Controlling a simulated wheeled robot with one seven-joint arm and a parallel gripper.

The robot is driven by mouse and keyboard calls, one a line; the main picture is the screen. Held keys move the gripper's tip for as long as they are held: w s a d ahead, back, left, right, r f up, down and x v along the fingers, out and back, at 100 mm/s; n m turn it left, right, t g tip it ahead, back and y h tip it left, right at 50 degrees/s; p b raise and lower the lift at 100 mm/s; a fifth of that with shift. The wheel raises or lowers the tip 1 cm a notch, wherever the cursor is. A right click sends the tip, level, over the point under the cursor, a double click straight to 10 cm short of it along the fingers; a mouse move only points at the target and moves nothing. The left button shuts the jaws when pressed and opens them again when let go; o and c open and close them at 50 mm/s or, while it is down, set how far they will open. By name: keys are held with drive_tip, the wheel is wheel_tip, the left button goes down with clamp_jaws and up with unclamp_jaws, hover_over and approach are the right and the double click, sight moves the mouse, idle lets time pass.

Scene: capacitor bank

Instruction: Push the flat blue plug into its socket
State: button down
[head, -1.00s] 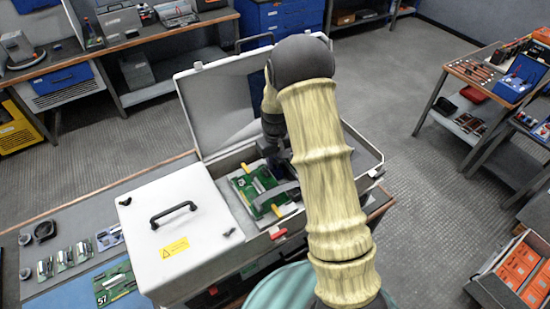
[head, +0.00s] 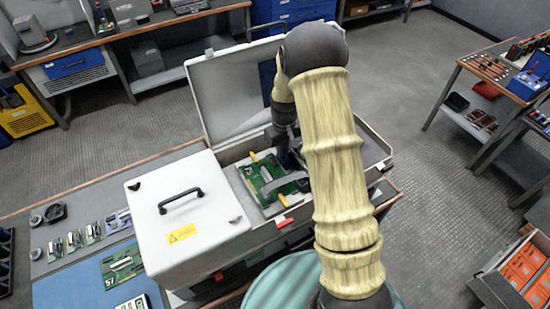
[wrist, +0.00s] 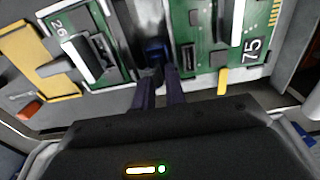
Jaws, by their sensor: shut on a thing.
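My gripper (wrist: 160,90) shows in the wrist view with its two dark fingers close together. They are shut on the blue plug (wrist: 155,48), a small dark blue block at their tips. The plug is in the gap between two green boards, the left one (wrist: 113,58) marked 26 and the right one (wrist: 215,55) marked 75. I cannot make out the plug's socket or tell whether the plug touches one. In the head view a green board (head: 250,178) lies in the open case (head: 200,95), and my arm hides most of the gripper and the plug.
A white lidded box (head: 185,240) with a black handle stands left of the boards. The case's raised lid stands behind them. A yellow strip (wrist: 30,60) and a grey cable-like part (head: 285,182) are close to the boards. Loose boards (head: 120,262) lie on the bench at left.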

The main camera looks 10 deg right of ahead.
drive_tip(key=shift+r+p, duration=1.25)
drive_tip(key=shift+r, duration=0.7)
drive_tip(key=shift+a, duration=0.1)
drive_tip(key=shift+s+a, duration=0.3)
drive_tip(key=shift+a, duration=0.6)
drive_tip(key=shift+s+a, duration=0.25)
drive_tip(key=shift+a, duration=0.65)
drive_tip(key=shift+f+b, duration=1)
drive_tip(key=shift+f, duration=0.55)
drive_tip(key=c, duration=1.4)
unclamp_jaws()
drive_tip(key=shift+o, duration=0.2)
wheel_tip(320, 180, up, 17)
drive_tip(key=b, duration=0.3)
drive_tip(key=shift+r, duration=0.2)
